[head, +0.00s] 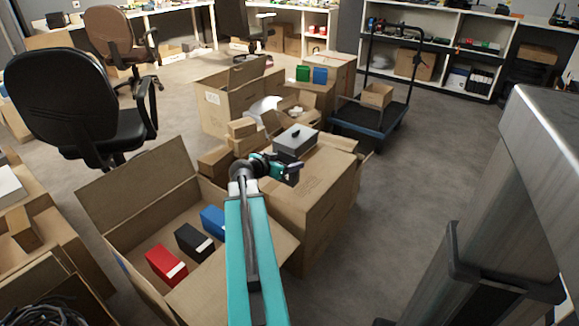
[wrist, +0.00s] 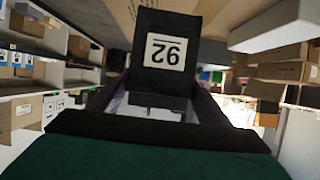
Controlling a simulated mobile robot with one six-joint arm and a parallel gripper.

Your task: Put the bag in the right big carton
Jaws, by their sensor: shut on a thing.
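My gripper (head: 287,172) is at the end of the teal arm, above the near edge of the big carton (head: 322,195) on the right. In the wrist view its dark fingers converge on a black thing (wrist: 166,22) with a white number label, and it is shut on this. I cannot tell for sure that this is the bag. Another big carton (head: 135,188) stands open on the left, with red, black and blue boxes inside. The carton under my gripper is partly hidden by the arm.
A blue trolley (head: 372,122) stands at the back right. An office chair (head: 85,105) is at left. The floor right of the cartons is clear.

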